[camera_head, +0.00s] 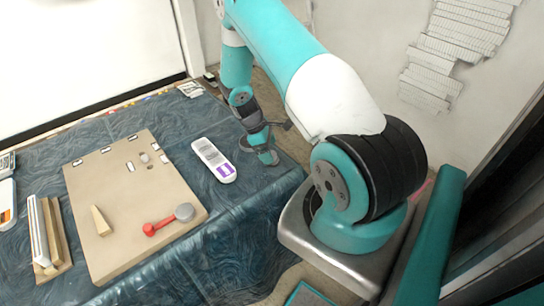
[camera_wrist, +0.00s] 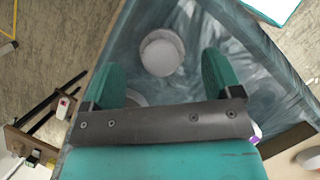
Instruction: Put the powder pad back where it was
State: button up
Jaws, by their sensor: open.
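A round white, pad-like thing (camera_wrist: 161,52), which looks like the powder pad, lies on the dark blue cloth in the wrist view. It shows between and a little beyond the two green fingers of my gripper (camera_wrist: 165,80), which are apart with nothing between them. Another pale round edge shows partly behind the gripper's crossbar. In the head view my gripper (camera_head: 266,154) is low at the right part of the table, and I cannot make out the white pad there.
A tan board (camera_head: 110,240) on the blue-clothed table (camera_head: 225,225) bears a red-handled tool (camera_head: 168,219), a wooden wedge (camera_head: 101,221) and small pieces. A white remote-like thing (camera_head: 214,160) with a purple label lies between board and gripper. Wooden strips (camera_head: 55,235) stand at left.

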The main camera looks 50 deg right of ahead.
jog(key=b+v, duration=0.2)
jog(key=v, duration=0.7)
jog(key=a+r+t+y, duration=0.1)
jog(key=a+r+t, duration=0.1)
jog(key=a+r, duration=0.65)
jog(key=a+r+t+y, duration=0.1)
jog(key=a+r, duration=0.5)
jog(key=a, duration=0.5)
jog(key=s+a+r+y, duration=0.2)
jog(key=s+a+r, duration=0.3)
jog(key=s+a, duration=0.3)
jog(key=s+a+r+y, duration=0.2)
jog(key=s+a+r, duration=0.3)
jog(key=s+a, duration=0.3)
jog(key=s, duration=0.3)
jog(key=shift+a+n+t+y, duration=0.25)
jog(key=shift+n+t+y, duration=0.05)
jog(key=shift+n+t, duration=0.1)
jog(key=shift+s+r, duration=0.1)
jog(key=shift+r, duration=0.05)
